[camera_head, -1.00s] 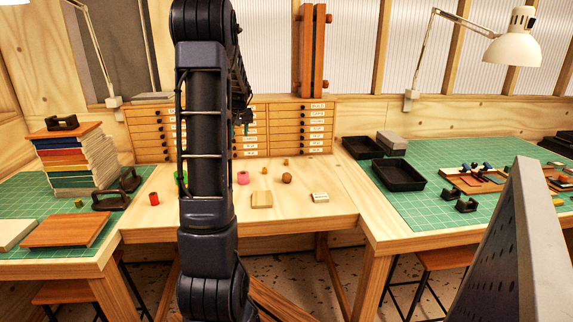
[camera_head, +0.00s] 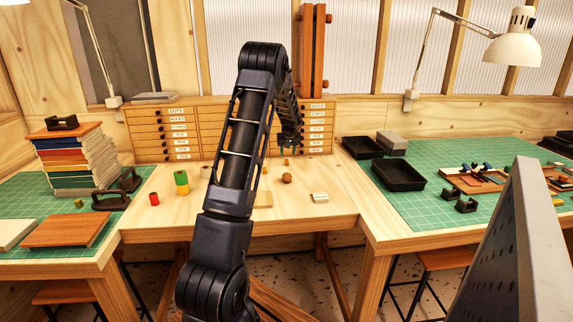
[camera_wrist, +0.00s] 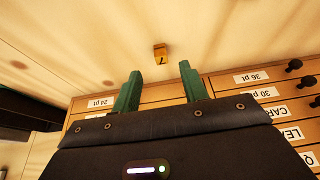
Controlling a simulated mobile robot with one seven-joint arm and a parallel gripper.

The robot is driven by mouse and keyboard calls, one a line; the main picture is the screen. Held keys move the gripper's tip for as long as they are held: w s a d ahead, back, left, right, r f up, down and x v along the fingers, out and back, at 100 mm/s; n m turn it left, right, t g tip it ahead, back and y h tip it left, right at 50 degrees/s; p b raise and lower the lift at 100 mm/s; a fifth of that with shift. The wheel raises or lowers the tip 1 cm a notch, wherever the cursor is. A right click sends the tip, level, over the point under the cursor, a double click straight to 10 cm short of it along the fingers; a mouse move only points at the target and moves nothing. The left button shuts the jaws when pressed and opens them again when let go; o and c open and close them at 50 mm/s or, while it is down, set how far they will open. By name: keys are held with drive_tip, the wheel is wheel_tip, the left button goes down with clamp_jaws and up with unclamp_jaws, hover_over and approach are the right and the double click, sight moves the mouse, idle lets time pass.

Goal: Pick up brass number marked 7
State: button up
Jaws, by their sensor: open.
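The brass number (camera_wrist: 160,53), a small golden block with a dark 7 on it, rests on the pale wooden tabletop in the wrist view. My gripper (camera_wrist: 160,76) has its two green fingers spread apart with nothing between them. The number lies just beyond the fingertips, roughly centred on the gap and not touching. In the head view my gripper (camera_head: 290,140) hangs in front of the drawer cabinet. A small golden piece (camera_head: 286,162), which looks like the number, shows below it; its marking is too small to read there.
The drawer cabinet (camera_head: 217,146) stands close behind my gripper. A brown ball (camera_head: 287,178), a white block (camera_head: 320,197), a red cylinder (camera_head: 154,199) and a green and yellow stack (camera_head: 181,181) stand on the table. Black trays (camera_head: 398,175) sit on the right bench.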

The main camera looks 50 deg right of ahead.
sight(287, 162)
drive_tip(key=shift+w+x, duration=0.1)
drive_tip(key=shift+x, duration=1.65)
drive_tip(key=shift+w+x, duration=0.15)
drive_tip(key=shift+x, duration=1.6)
drive_tip(key=shift+d+r, duration=0.1)
drive_tip(key=shift+c, duration=0.2)
clamp_jaws()
